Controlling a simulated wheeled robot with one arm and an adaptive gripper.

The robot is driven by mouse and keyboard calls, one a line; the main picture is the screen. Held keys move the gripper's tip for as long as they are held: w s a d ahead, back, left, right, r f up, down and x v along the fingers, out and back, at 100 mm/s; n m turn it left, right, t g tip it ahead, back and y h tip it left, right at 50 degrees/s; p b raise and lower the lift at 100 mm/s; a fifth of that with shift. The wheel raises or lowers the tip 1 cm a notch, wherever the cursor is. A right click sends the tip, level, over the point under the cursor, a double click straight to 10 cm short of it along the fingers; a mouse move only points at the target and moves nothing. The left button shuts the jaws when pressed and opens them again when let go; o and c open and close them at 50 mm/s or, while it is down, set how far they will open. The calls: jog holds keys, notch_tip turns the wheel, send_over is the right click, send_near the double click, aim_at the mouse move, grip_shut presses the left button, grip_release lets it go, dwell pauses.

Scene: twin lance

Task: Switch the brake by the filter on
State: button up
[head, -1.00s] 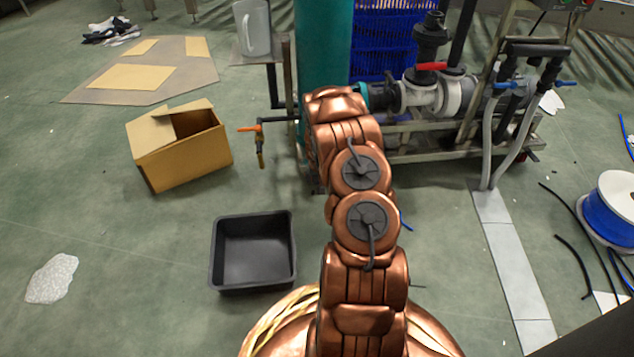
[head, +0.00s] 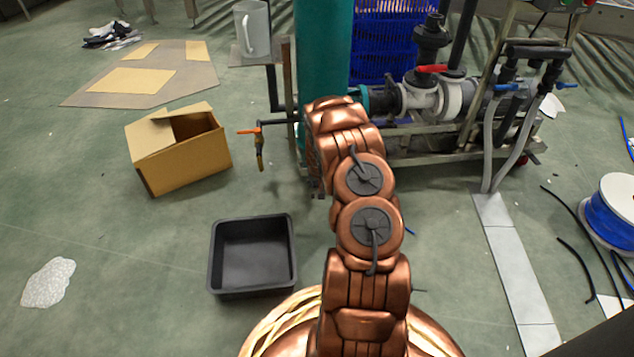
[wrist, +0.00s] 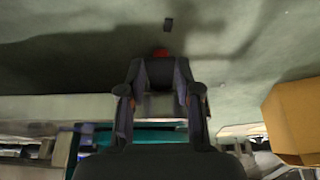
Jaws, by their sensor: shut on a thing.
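The tall teal column (head: 322,60), which looks like the filter, stands behind my arm. It also shows as a teal band low in the wrist view (wrist: 150,138). My gripper (wrist: 158,72) is hidden behind my copper arm in the head view. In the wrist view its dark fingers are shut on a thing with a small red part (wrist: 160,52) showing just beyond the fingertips. This appears to be the brake, but most of it is hidden, and its on or off position cannot be told.
A pump with a red-handled valve (head: 432,68) stands right of the column. An orange-handled tap (head: 250,130) sticks out to its left. A cardboard box (head: 178,150) and a black tray (head: 252,255) are on the floor at left. Open floor lies between them.

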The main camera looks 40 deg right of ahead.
grip_shut()
